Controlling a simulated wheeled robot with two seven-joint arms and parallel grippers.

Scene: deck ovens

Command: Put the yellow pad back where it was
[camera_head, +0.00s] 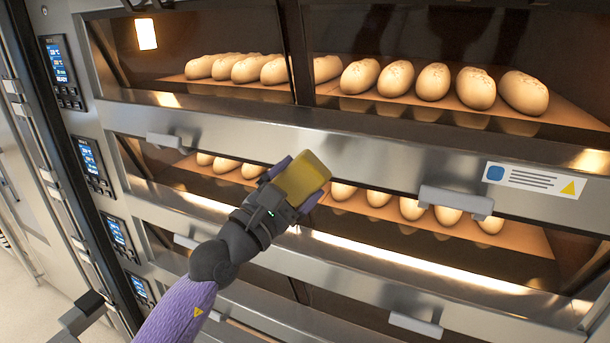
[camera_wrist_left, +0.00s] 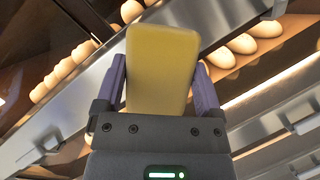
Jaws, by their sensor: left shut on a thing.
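The yellow pad (camera_head: 302,178) is a plain block held in my left gripper (camera_head: 294,184), in front of the deck ovens. The gripper's purple fingers are shut on its two sides. In the left wrist view the pad (camera_wrist_left: 160,68) stands out between the fingers of the left gripper (camera_wrist_left: 160,85). The pad overlaps the steel band between the top two decks in the head view; I cannot tell whether it touches the oven front. My right gripper is not in view.
Pale loaves (camera_head: 433,82) lie in rows behind the glass of the upper decks. Steel handles (camera_head: 456,201) stick out from the oven front. A label (camera_head: 533,180) is on the steel band at the right. Control panels with blue screens (camera_head: 91,158) line the left side.

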